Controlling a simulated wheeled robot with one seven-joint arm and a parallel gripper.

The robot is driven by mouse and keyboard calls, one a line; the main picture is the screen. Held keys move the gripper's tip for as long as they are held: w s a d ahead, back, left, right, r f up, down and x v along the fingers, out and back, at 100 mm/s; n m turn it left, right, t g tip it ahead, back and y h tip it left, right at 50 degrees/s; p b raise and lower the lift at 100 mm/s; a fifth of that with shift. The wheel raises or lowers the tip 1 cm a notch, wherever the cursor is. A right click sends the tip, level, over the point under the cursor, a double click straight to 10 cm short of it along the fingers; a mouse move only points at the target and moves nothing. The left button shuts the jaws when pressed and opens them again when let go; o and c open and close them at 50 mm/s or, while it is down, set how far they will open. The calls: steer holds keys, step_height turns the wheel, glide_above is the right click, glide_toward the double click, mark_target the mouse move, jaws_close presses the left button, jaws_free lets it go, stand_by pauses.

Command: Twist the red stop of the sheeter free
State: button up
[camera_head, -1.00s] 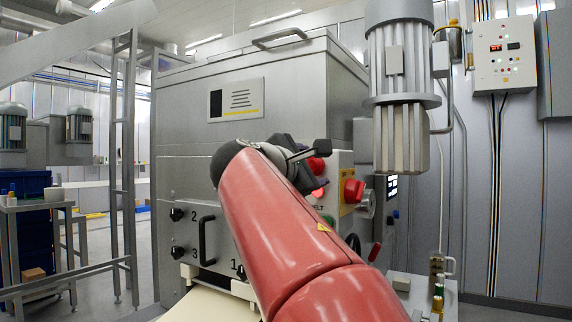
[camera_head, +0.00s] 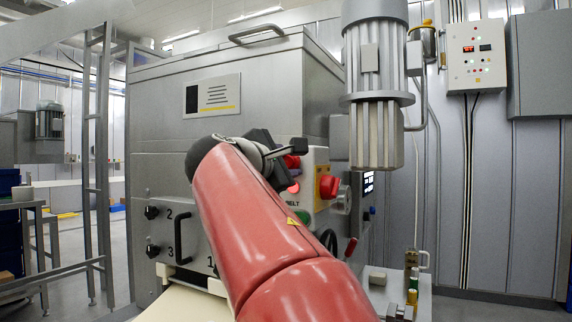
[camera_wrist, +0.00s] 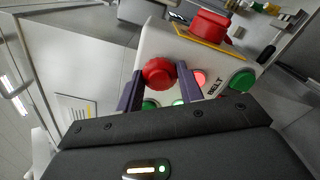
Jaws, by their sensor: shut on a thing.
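A round red stop (camera_wrist: 159,72) sits on the front of a white control box (camera_wrist: 150,45), between the two fingers of my gripper (camera_wrist: 160,88). My gripper is shut on this red stop. In the head view the stop (camera_head: 292,161) shows beside my dark gripper, partly hidden by it. A second, larger red stop (camera_wrist: 209,24) stands on a yellow plate on another face of the box and is untouched; it also shows in the head view (camera_head: 328,187). Whether the held stop has turned cannot be told.
A lit red button (camera_wrist: 199,77) and a green button (camera_wrist: 242,80) lie near the fingers, by the word BELT. The steel machine housing (camera_head: 225,140) stands behind my arm. A large motor (camera_head: 376,90) hangs to the right of the box. A steel frame (camera_head: 103,150) stands left.

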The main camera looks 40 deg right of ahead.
steer(key=shift+m+b, duration=2.1)
steer(key=shift+m, duration=1.9)
steer(key=o, duration=1)
